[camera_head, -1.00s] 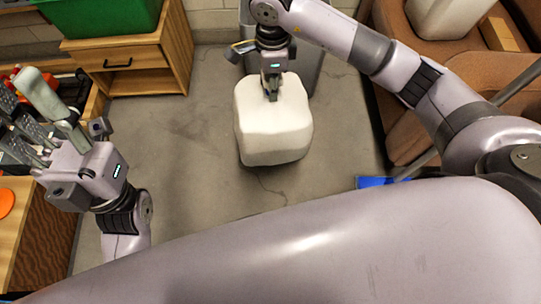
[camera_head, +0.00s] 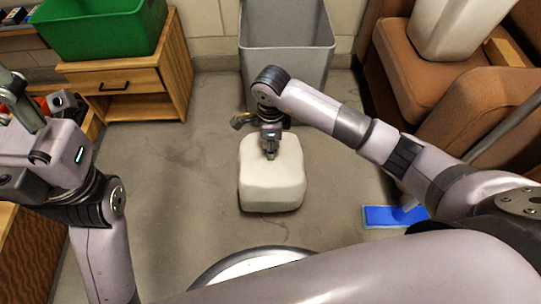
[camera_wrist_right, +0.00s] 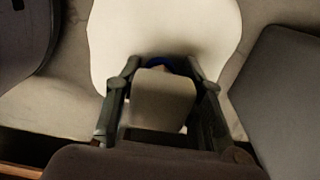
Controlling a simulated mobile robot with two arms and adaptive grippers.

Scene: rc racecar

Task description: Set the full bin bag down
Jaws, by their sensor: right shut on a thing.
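The full bin bag (camera_head: 272,185) is a white, rounded block shape, upright in the middle of the head view. It is at or very near the floor; I cannot tell if its underside touches. My right gripper (camera_head: 270,153) points down from above and is shut on the bag's top. In the right wrist view, the bag (camera_wrist_right: 115,45) fills the upper middle. Its pale neck with a blue band sits between the fingers (camera_wrist_right: 163,95). My left gripper (camera_head: 22,108) is at the left edge, partly cut off, away from the bag; its jaw state is unclear.
A grey open bin (camera_head: 288,65) stands behind the bag against the wall. A wooden cabinet (camera_head: 130,82) with a green crate (camera_head: 100,32) is back left. Brown sofa seats (camera_head: 420,70) and a blue mop head (camera_head: 395,216) are right. Bare floor (camera_head: 175,170) lies left of the bag.

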